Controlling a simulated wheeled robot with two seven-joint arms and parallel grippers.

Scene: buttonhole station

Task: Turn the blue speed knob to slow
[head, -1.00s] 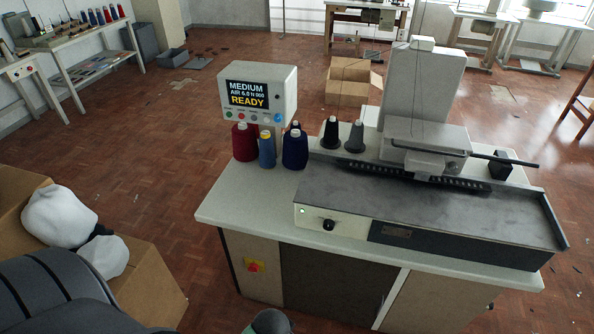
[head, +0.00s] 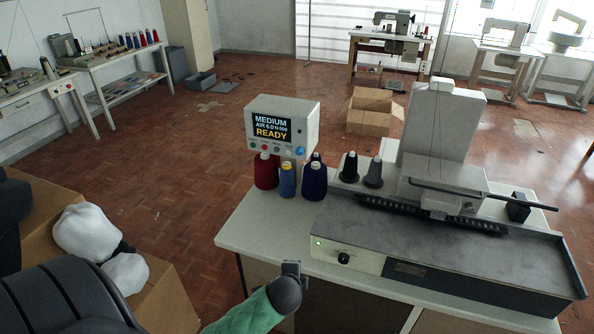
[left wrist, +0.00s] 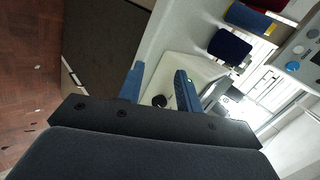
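The control box (head: 283,124) stands at the table's back left; its screen reads MEDIUM, AIR and READY. The blue knob (head: 299,152) is at the right end of the row of controls under the screen; it also shows at the right of the left wrist view (left wrist: 292,66). The knob's pointer is too small to read. My left gripper (head: 291,267) is low at the table's front left edge, well short of the box. In the left wrist view its two blue fingers (left wrist: 160,88) are apart with nothing held between them. My right gripper is not in view.
Red, blue and navy thread cones (head: 288,180) stand just in front of the box, close below the knob. Two dark cones (head: 349,168) and the buttonhole machine (head: 437,150) are to the right. A black knob (head: 343,258) is on the machine's front. The table's left corner (head: 240,235) is bare.

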